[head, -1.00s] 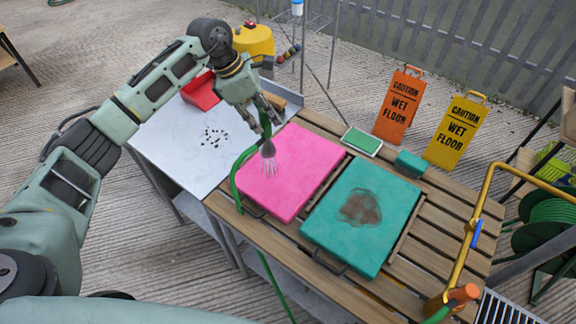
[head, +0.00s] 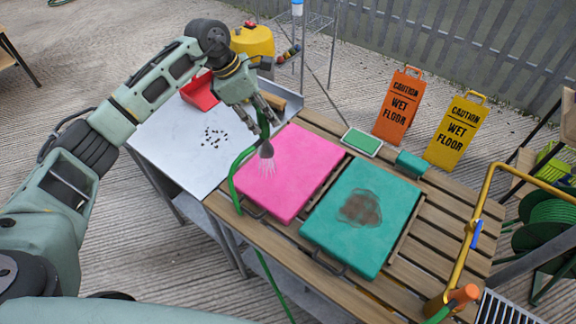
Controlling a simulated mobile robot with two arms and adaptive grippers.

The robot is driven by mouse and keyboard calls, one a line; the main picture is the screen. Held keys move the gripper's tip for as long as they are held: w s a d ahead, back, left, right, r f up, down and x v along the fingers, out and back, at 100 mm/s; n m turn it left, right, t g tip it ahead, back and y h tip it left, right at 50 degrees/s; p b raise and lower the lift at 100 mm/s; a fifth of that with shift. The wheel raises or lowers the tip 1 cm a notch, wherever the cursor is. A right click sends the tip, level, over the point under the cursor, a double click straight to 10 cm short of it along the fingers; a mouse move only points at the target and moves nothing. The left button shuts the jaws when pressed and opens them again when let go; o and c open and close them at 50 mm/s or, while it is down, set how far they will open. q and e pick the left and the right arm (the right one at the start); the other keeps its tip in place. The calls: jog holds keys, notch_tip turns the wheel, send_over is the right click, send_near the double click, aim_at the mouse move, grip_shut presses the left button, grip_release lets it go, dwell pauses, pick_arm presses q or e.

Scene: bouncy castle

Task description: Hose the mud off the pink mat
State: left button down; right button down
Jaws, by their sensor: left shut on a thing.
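The pink mat (head: 297,178) lies flat on the slatted wooden table, and no mud shows on its visible surface. My left gripper (head: 263,122) is shut on the green hose (head: 240,162) above the mat's far left part. The hose's grey spray head (head: 266,150) points down, and thin white water streams fall from it onto the mat. The hose trails over the table's front edge. A teal mat (head: 385,211) with a brown mud patch (head: 360,208) lies to the right of the pink mat. My right gripper is not in view.
A metal table (head: 185,138) with dark crumbs and a red dustpan (head: 199,92) adjoins on the left. A green-topped sponge (head: 362,142) and a teal block (head: 411,163) lie behind the mats. A yellow pipe (head: 471,230) rises at the right. Two wet-floor signs (head: 398,105) stand behind.

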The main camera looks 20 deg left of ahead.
pick_arm(q)
jog(key=shift+r+p, duration=1.9)
jog(key=shift+r, duration=1.65)
jog(key=shift+f, duration=0.1)
